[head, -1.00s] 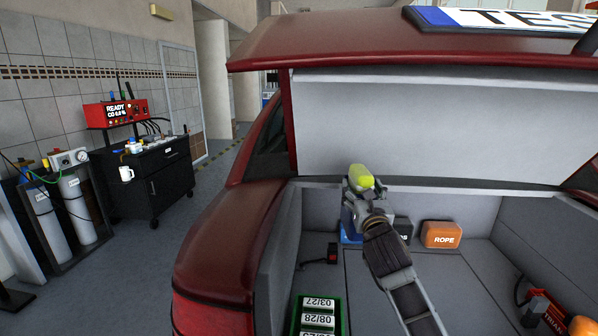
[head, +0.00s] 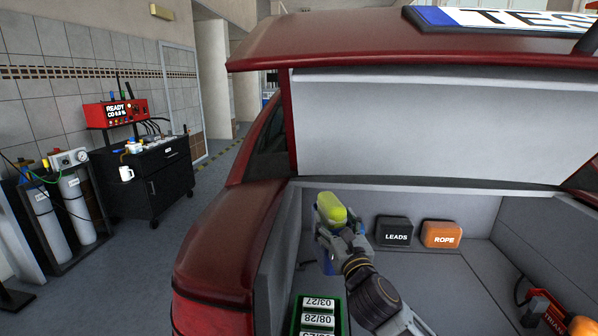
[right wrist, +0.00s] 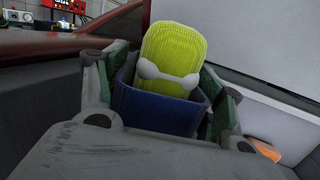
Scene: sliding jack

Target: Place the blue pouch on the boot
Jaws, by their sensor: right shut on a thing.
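The blue pouch (right wrist: 150,112) has a bright yellow-green thing with a pale band sticking out of its top. My right gripper (head: 334,232) is shut on the pouch, with a finger on each side of it in the right wrist view. In the head view a little of the pouch's blue side (head: 327,262) shows below the fingers. It is over the left part of the grey boot floor (head: 425,285); I cannot tell whether it touches the floor. My left gripper is not in view.
A black LEADS pouch (head: 394,231) and an orange ROPE pouch (head: 441,234) stand at the boot's back wall. A green crate (head: 342,309) with labelled items is at the front left. A red TRIANGLE case (head: 547,310) lies at the right. The middle floor is clear.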

